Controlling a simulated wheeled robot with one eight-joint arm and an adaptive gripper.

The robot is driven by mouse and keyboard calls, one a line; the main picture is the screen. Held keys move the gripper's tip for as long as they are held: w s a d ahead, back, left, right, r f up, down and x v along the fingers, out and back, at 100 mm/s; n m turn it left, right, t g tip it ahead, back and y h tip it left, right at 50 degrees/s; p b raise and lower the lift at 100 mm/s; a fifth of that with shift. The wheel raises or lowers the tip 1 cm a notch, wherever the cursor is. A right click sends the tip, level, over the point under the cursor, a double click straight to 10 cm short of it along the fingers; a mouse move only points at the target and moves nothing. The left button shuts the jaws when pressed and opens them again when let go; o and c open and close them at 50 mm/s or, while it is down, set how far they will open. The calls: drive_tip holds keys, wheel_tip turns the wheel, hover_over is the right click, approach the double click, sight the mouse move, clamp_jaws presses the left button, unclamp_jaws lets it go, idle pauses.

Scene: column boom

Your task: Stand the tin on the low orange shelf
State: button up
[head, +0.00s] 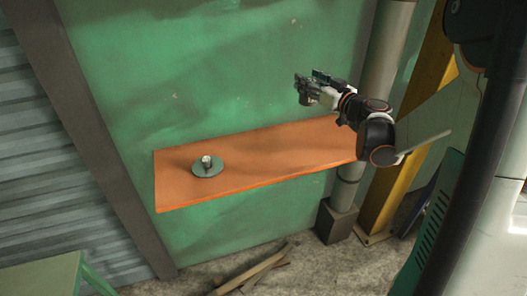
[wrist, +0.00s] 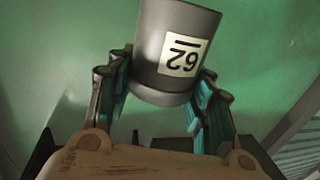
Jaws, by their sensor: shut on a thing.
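A dark grey tin (wrist: 155,40) with a white label fills the upper middle of the wrist view. The label's number looks upside down there. My gripper (wrist: 160,96) is shut on the tin, with a finger on each side of its lower part in that picture. In the head view my gripper (head: 305,88) is up in front of the green wall, above the right part of the orange shelf (head: 265,155) and apart from it. I cannot make out the tin clearly in the head view.
A green disc (head: 200,172) with a small pale, shiny object (head: 207,161) on it occupies the shelf's left part. The shelf's middle is bare. A grey pipe (head: 378,75) and a yellow post (head: 400,150) stand at the right. Wood pieces (head: 250,273) lie on the floor.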

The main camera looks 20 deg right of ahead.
drive_tip(key=shift+s+d+r+y, duration=0.3)
drive_tip(key=shift+s+d, duration=0.15)
drive_tip(key=shift+d, duration=0.25)
wheel_tip(320, 180, down, 20)
drive_tip(key=b, duration=0.8)
drive_tip(key=shift+s+r, duration=0.1)
drive_tip(key=shift+r, duration=0.05)
drive_tip(key=o, duration=1.3)
drive_tip(key=shift+c, duration=0.2)
drive_tip(key=v, duration=1.2)
drive_tip(key=shift+p, duration=0.45)
